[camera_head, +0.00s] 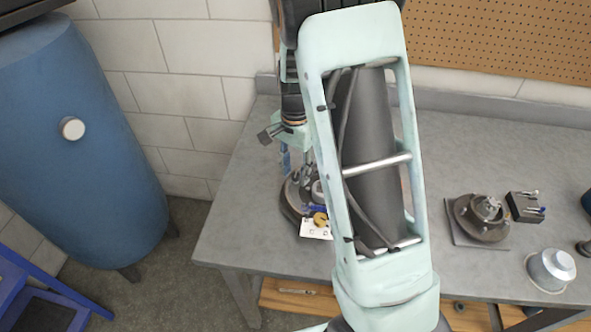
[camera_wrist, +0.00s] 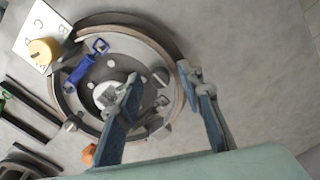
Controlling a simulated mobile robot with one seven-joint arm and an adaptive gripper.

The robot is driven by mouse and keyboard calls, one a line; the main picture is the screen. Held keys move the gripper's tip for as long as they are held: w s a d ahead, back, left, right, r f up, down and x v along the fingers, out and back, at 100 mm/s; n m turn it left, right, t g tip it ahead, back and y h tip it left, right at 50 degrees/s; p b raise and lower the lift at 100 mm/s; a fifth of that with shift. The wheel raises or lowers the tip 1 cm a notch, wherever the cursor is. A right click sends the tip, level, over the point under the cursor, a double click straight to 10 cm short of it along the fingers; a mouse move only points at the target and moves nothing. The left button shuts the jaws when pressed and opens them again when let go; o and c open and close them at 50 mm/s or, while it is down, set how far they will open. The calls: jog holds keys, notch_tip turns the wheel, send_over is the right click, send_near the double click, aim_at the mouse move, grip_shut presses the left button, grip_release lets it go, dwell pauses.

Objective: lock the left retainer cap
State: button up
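A round brake assembly with curved shoes (camera_wrist: 168,38) lies on the bench under my gripper in the wrist view, with a pale round hub at its middle. In the head view the assembly (camera_head: 290,200) is partly behind my arm. A small silver round piece (camera_wrist: 72,124) sits on its lower left shoe in the wrist view; I cannot tell if it is the left retainer cap or how it is turned. My gripper (camera_wrist: 160,82) is open, its blue-grey fingers apart above the assembly, with nothing seen between the tips. The left finger hides part of the assembly.
A blue-handled tool (camera_wrist: 84,69) lies over the assembly's upper left. Beside it are a white lettered card (camera_wrist: 40,22) and a yellow round piece (camera_wrist: 44,51). An orange piece (camera_wrist: 88,155) is near the left finger.

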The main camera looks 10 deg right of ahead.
aim_at(295, 175)
notch_tip(295, 175, up, 12)
dwell(0.4)
jog(key=shift+f, duration=0.1)
dwell(0.3)
